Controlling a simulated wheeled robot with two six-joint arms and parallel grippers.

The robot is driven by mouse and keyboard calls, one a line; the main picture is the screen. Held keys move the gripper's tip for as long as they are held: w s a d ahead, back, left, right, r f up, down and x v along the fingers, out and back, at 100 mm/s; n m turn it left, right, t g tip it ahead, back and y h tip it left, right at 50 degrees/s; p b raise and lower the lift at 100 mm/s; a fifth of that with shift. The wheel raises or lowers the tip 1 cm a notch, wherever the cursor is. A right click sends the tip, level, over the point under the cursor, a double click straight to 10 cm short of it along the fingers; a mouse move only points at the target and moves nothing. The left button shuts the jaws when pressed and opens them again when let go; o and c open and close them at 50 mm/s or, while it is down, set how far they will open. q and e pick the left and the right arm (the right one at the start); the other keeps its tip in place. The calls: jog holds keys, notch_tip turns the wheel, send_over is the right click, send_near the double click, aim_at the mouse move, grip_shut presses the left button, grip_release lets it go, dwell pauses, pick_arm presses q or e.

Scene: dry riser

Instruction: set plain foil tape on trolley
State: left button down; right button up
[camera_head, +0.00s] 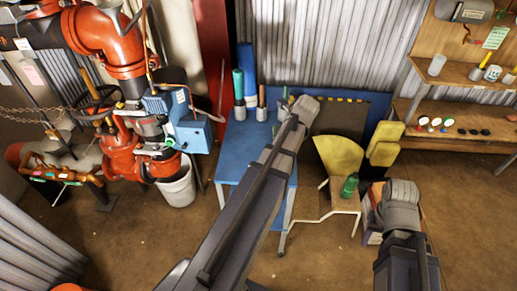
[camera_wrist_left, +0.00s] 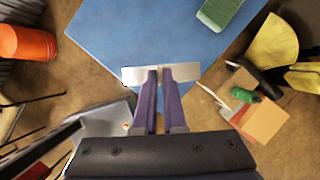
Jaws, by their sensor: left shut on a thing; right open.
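In the left wrist view, my left gripper (camera_wrist_left: 160,88) is shut on a flat silver piece (camera_wrist_left: 132,76), which looks like the foil tape. The piece lies across the fingertips, over the trolley's blue top (camera_wrist_left: 115,35); I cannot tell whether it touches it. In the head view, my left arm crosses in front of the trolley (camera_head: 235,150), and the left gripper (camera_head: 288,112) is over its right side. The tape is hidden there. My right gripper (camera_head: 398,192) is open, away to the right of the trolley, near the chair; its fingers are hard to make out.
A green block (camera_wrist_left: 220,12) lies on the trolley top. Rolls and tool cups (camera_head: 240,100) stand at its back. A yellow chair (camera_head: 340,155) with a green bottle (camera_head: 349,186) is to the right. Red pipework (camera_head: 120,150) and a white bucket (camera_head: 177,188) are to the left.

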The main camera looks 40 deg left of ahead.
pick_arm(q)
jog(key=shift+f+b, duration=5.1)
jog(key=shift+b, duration=0.05)
jog(key=shift+r, duration=0.15)
jog(key=c, duration=1)
grip_release()
jog(key=shift+r+p, duration=0.1)
jog(key=shift+p, duration=0.2)
jog(key=p+v, duration=1)
jog(key=v, duration=0.1)
jog(key=shift+d+r+p, duration=0.3)
jog(key=shift+r+p, duration=0.05)
jog(key=shift+p, duration=0.05)
jog(key=shift+s, duration=0.1)
